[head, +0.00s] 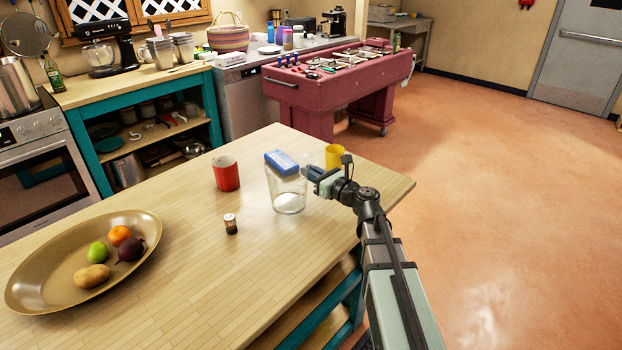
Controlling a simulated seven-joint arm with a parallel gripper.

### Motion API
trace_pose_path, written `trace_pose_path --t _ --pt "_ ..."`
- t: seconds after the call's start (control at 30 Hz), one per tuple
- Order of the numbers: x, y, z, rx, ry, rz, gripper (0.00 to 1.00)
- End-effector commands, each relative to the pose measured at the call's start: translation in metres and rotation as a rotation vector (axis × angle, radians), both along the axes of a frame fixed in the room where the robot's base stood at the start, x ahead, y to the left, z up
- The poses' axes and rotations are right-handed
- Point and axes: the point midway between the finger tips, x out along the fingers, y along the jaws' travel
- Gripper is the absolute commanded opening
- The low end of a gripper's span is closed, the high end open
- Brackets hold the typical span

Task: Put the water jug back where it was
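The water jug (289,198) looks like a clear glass vessel and stands upright, or nearly so, at the middle of the wooden table. My gripper (309,172) is at the jug's upper right side, by its rim. I cannot tell whether the fingers touch the jug or are closed on it. A blue block-like thing (281,158) shows just behind the jug and is partly seen through its glass.
A red cup (226,174) stands left of the jug and a yellow cup (335,155) behind my gripper. A small dark jar (231,224) stands front left. A large oval tray (40,292) with fruit lies at the left. The table (215,290) is clear in front.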

Motion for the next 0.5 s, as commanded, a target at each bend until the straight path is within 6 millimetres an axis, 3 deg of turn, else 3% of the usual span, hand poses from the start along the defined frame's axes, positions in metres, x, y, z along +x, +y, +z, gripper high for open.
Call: trace_pose_path --t 0.2,0.5 --pt "0.0 0.0 -0.018 0.001 0.001 0.0 0.0" --pt "0.0 0.0 -0.02 0.001 0.0 0.0 0.0"
